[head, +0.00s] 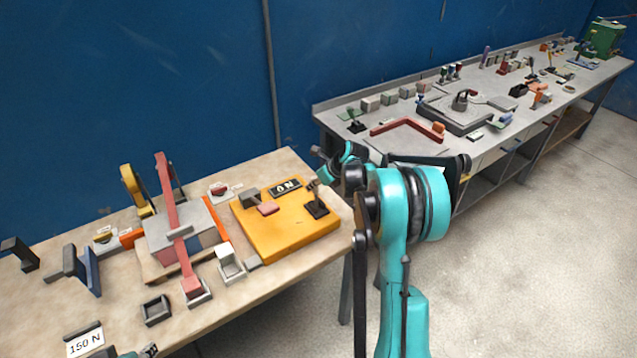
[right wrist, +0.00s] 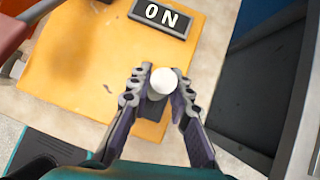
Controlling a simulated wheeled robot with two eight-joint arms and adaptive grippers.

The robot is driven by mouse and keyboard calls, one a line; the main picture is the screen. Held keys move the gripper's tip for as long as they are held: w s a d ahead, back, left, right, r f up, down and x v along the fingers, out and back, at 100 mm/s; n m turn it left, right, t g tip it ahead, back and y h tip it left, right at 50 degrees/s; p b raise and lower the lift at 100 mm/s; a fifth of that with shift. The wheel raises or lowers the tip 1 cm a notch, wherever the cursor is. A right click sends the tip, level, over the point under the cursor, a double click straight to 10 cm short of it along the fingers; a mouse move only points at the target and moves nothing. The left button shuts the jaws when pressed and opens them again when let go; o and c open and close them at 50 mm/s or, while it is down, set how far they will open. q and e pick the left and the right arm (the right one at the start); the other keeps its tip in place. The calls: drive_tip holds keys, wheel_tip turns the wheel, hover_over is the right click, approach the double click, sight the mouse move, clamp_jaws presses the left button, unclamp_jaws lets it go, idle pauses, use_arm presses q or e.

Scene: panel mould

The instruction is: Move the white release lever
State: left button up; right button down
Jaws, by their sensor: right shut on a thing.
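The white release lever shows in the right wrist view as a round white knob (right wrist: 163,80) above a dark grey base (right wrist: 153,108) on an orange-yellow panel (right wrist: 85,60). My right gripper (right wrist: 158,84) is shut on it, one finger on each side of the knob. In the head view my right gripper (head: 321,177) reaches over the right edge of the yellow panel (head: 290,235), and the knob is hidden there. Only a small teal and dark part of what looks like my left gripper (head: 147,350) shows at the bottom edge; its jaws cannot be made out.
A red clamp arm (head: 172,215) rises to the left. A grey bench (head: 390,140) with several fixtures stands behind my right arm.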

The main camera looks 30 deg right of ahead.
drive_tip(key=w+g, duration=0.1)
drive_tip(key=w+g+p, duration=0.1)
drive_tip(key=shift+w+a+f+g, duration=0.1)
drive_tip(key=shift+w+f+g, duration=0.1)
drive_tip(key=shift+g, duration=0.1)
drive_tip(key=shift+w+f+g+p, duration=0.25)
drive_tip(key=shift+w+g+p, duration=0.05)
drive_tip(key=shift+g+p, duration=0.2)
drive_tip(key=c, duration=1.4)
unclamp_jaws()
drive_tip(key=shift+f, duration=0.1)
drive_tip(key=shift+o, duration=0.2)
drive_tip(key=v, duration=1.2)
drive_tip(key=shift+a, duration=0.25)
drive_tip(key=shift+w, duration=0.2)
